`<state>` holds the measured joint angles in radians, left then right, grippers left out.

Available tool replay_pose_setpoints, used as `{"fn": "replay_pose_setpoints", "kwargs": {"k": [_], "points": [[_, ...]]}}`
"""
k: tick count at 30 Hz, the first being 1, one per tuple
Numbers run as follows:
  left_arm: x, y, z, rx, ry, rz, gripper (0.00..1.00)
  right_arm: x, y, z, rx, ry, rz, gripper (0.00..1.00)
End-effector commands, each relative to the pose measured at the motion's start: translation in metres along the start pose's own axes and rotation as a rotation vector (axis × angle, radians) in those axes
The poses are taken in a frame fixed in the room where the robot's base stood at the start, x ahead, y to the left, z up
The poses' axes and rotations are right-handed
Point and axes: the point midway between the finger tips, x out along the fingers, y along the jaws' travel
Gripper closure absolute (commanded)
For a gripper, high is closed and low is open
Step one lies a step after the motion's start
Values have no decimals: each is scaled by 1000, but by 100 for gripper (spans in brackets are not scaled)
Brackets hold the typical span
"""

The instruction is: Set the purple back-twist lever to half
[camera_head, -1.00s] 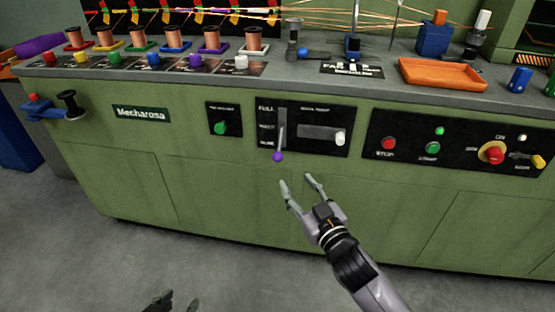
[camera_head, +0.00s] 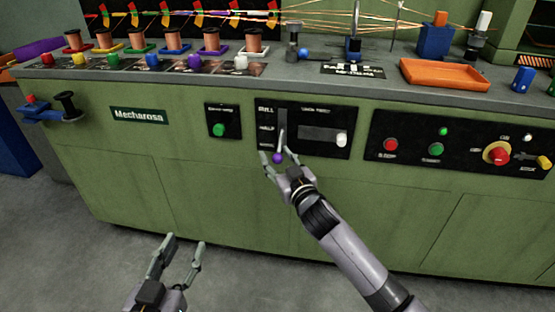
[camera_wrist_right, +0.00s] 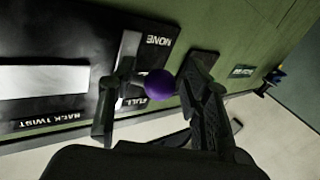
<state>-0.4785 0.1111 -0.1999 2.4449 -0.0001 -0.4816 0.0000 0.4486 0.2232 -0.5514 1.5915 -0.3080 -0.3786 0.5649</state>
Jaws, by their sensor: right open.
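The purple back-twist lever (camera_head: 277,158) sits on the black panel of the green cabinet, its knob hanging at the bottom of its slot, below the FULL and HALF labels and by the lowest label. My right gripper (camera_head: 277,154) is open, with one finger on each side of the knob. In the right wrist view the purple knob (camera_wrist_right: 158,83) lies between the two fingers of my right gripper (camera_wrist_right: 162,72); whether they touch it I cannot tell. My left gripper (camera_head: 184,240) is open and empty, low in front of the cabinet at the left.
A green button (camera_head: 218,130) is to the left. Red stop and other controls are on the right panel (camera_head: 460,145). The lower cabinet front is flat and clear.

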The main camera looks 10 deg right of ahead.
Motion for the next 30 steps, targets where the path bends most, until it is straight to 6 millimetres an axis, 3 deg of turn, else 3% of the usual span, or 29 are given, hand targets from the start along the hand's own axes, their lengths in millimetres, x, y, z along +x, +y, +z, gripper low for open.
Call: {"fn": "replay_pose_setpoints", "kwargs": {"k": [3, 23, 30], "points": [[0, 0, 0, 0, -1, 0, 60, 0, 0, 0, 0, 0, 0, 56], [0, 0, 0, 0, -2, 0, 60, 0, -2, 0, 0, 2, -3, 100], [0, 0, 0, -1, -2, 0, 60, 0, -2, -1, -1, 3, -4, 100]]}}
